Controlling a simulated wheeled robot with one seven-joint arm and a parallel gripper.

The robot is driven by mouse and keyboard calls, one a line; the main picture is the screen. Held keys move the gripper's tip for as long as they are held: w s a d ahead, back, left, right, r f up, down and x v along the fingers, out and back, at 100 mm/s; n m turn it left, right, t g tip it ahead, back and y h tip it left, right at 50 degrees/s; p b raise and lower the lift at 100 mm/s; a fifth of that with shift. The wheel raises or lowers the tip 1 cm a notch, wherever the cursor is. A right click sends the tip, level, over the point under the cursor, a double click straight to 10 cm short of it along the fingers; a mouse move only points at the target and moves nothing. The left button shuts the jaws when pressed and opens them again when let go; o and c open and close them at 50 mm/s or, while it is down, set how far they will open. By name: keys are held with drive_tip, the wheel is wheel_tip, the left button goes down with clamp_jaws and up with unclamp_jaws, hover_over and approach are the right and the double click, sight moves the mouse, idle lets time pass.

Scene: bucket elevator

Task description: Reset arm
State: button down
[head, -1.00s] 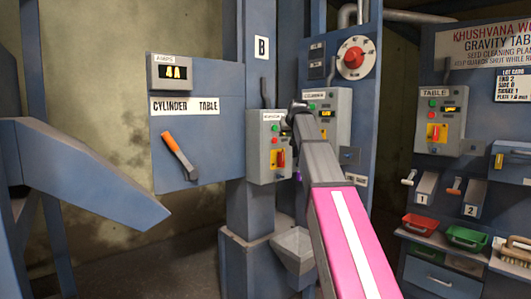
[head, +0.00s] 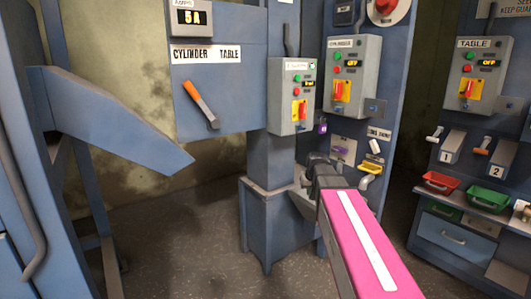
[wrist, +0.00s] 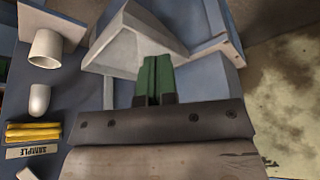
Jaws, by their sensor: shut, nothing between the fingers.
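My arm, pink with a white stripe, reaches in from the bottom right of the head view. Its dark wrist end is beside the blue elevator column (head: 270,165), below the control boxes. The fingers are not clear there. In the wrist view my gripper (wrist: 155,79) shows two green fingers pressed together, with nothing between them. A pale grey hopper (wrist: 125,45) lies beyond the fingertips; I cannot tell if they touch it.
The elevator control box (head: 293,80) and cylinder control box (head: 351,60) stand above my wrist. A blue chute (head: 120,115) juts out at left. Red (head: 441,183) and green (head: 487,199) trays sit at right. Floor (head: 190,235) is clear at lower left.

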drive_tip(key=s+f+g, duration=0.4)
drive_tip(key=s+f, duration=1.5)
drive_tip(key=s, duration=0.2)
drive_tip(key=shift+f, duration=0.4)
